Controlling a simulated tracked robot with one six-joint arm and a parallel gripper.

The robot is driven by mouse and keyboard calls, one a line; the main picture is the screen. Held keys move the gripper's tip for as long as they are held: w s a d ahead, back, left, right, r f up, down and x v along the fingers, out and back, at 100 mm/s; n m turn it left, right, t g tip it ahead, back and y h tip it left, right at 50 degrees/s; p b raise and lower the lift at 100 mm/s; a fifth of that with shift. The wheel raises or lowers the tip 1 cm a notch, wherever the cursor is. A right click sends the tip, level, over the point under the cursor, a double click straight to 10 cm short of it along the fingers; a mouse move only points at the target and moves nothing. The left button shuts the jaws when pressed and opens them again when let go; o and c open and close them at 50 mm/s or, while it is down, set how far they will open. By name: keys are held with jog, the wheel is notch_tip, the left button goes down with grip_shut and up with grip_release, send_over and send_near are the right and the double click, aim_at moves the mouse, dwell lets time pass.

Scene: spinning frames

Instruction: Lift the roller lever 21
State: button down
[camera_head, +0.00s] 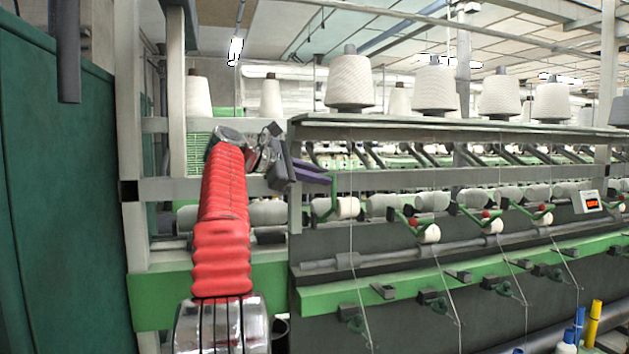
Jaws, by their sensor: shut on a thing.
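Several green roller levers with red knobs stand along the front of the spinning frame. The leftmost roller lever (334,199) is green and rises beside a white bobbin. Its upper end meets the purple fingertips of my gripper (325,180). No red knob shows on this lever; its top is hidden by the fingers. My gripper is shut on it, with the fingers pointing right. A second roller lever (405,219) stands to the right, its red knob in plain view. I cannot read any number on the levers.
A grey rail (450,179) runs behind the levers. A pale post (130,170) and a dark green panel (60,200) stand at the left. Yarn cones (350,82) stand on top. Thin threads hang down the front. Blue and yellow bobbins (594,322) are at lower right.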

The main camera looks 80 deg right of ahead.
jog(key=shift+s+d, duration=0.2)
jog(key=shift+d, duration=0.25)
dwell(0.3)
jog(key=c, duration=1.8)
grip_release()
jog(key=shift+f, duration=0.2)
jog(key=v, duration=1.4)
jog(key=shift+w+a+r, duration=0.2)
jog(key=shift+w+r, duration=0.05)
